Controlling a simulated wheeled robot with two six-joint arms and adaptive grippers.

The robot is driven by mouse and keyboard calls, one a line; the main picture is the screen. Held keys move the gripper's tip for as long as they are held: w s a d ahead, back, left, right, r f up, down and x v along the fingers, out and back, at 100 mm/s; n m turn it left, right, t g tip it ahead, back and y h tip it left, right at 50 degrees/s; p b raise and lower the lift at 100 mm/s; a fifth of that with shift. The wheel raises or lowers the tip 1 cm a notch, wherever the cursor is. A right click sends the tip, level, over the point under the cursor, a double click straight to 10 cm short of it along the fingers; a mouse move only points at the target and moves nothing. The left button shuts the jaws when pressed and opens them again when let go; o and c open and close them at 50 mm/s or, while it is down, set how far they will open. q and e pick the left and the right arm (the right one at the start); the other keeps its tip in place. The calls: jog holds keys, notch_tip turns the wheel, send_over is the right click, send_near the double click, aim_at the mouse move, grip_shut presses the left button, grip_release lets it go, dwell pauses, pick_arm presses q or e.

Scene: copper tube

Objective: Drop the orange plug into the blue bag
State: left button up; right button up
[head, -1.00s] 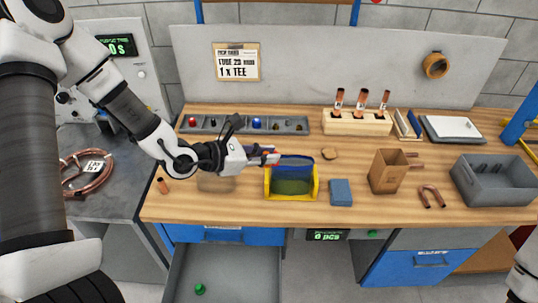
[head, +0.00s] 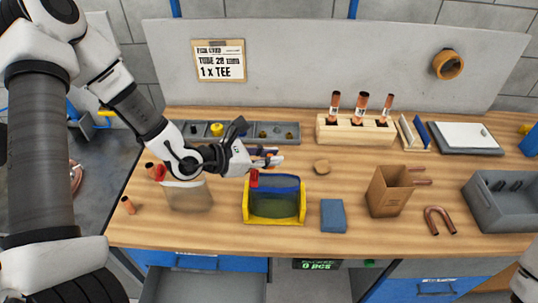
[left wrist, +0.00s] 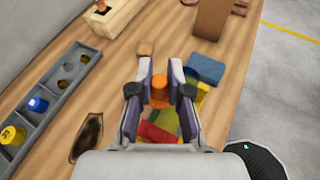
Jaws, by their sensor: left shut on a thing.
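My left gripper (head: 266,158) is shut on the orange plug (left wrist: 159,91), which shows between its purple-padded fingers in the left wrist view. The gripper is above the back left part of the yellow bin (head: 274,220). The blue see-through bag (head: 278,184) stands in this bin, with a red piece (head: 254,178) at its left edge. In the left wrist view the bin and bag are partly hidden behind the fingers. The plug is apart from the bag as far as I can tell. My right gripper is out of view.
A blue block (head: 333,215) and a cardboard box (head: 389,190) are right of the bin. A clear bag (head: 188,197) stands to its left. Behind lie a grey compartment tray (head: 280,133) and a wooden tube rack (head: 355,131). A grey crate (head: 500,200) is far right.

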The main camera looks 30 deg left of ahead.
pick_arm(q)
jog(key=shift+s+r, duration=0.2)
jog(key=shift+o, duration=1.4)
jog(key=shift+s+r, duration=0.15)
jog(key=shift+s, duration=0.2)
jog(key=o, duration=0.5)
jog(key=shift+s+r, duration=0.1)
jog(key=shift+s, duration=0.1)
jog(key=shift+w+f, duration=0.2)
jog(key=shift+w, duration=0.2)
jog(key=shift+w+r, duration=0.1)
notch_tip(320, 180, up, 10)
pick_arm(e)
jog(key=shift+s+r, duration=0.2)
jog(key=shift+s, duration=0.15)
